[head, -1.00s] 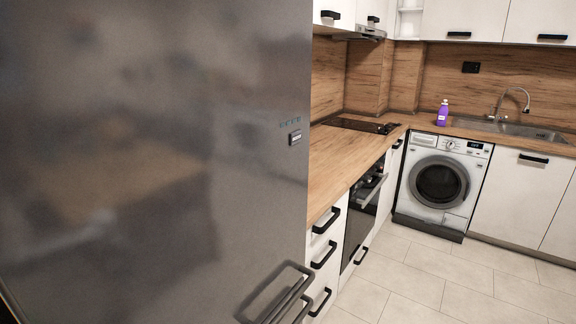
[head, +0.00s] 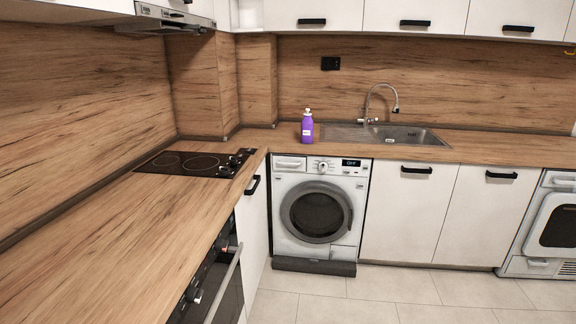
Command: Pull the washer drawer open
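The washer (head: 316,210) is white and stands under the counter, right of the corner, facing me. Its round dark door (head: 317,211) looks shut. The washer drawer (head: 290,163) is the small panel at the top left of its front, left of the round knob, and it looks flush with the front. My gripper is not in view.
The counter (head: 130,225) with a black cooktop (head: 195,164) and an oven (head: 215,280) runs along the left. A purple bottle (head: 307,128) stands above the washer, left of the sink (head: 405,135). A second white appliance (head: 545,230) is at the right edge. The tiled floor (head: 370,295) in front is clear.

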